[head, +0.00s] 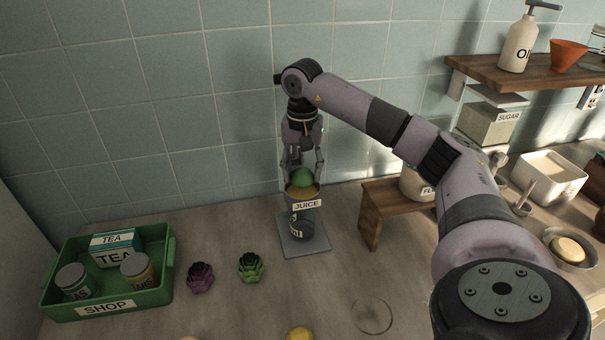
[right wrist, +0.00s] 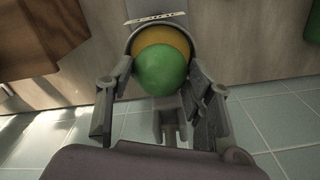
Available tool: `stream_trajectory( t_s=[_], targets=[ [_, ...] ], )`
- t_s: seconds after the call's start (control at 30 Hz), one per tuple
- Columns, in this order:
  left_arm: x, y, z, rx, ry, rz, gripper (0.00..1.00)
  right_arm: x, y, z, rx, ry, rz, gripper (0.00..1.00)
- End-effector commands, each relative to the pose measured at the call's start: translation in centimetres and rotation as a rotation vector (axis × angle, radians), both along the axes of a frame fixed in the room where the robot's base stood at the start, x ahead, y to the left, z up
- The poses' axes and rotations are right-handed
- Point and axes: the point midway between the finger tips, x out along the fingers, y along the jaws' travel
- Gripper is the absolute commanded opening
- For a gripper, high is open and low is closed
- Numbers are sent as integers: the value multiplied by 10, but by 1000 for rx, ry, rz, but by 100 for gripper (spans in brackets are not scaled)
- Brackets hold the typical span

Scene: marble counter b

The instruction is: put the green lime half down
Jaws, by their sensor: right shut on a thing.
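The green lime half (head: 302,176) is at the top of a dark stand labelled JUICE (head: 308,204), over a yellow-orange piece (head: 299,190) in its top. In the right wrist view the lime half (right wrist: 161,68) covers much of the yellow-orange piece (right wrist: 165,42). I cannot tell whether the lime touches it. My right gripper (head: 302,166) points down over the stand, shut on the lime half, with a finger on each side; it also shows in the right wrist view (right wrist: 162,88). My left gripper is not in view.
A green SHOP crate (head: 165,282) holds a tea box and jars at the left. Purple (head: 200,277) and green (head: 250,266) succulent-like things stand left of the stand. A wooden riser (head: 370,222) stands to its right. The tiled wall is close behind.

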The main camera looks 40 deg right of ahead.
Motion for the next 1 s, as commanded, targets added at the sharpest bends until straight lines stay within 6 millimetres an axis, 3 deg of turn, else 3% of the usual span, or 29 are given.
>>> stream_trajectory(
  t_s=[0.17, 0.9, 0.93, 1.0],
  targets=[
    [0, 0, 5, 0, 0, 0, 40, -1, 0, -16, 0, 0, 1, 20],
    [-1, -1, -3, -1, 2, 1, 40, 0, 0, -29, 0, 0, 0, 20],
    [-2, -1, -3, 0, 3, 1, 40, 0, 0, -29, 0, 1, 0, 49],
    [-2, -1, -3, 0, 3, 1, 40, -1, 0, -30, 0, 3, 1, 54]
  ],
)
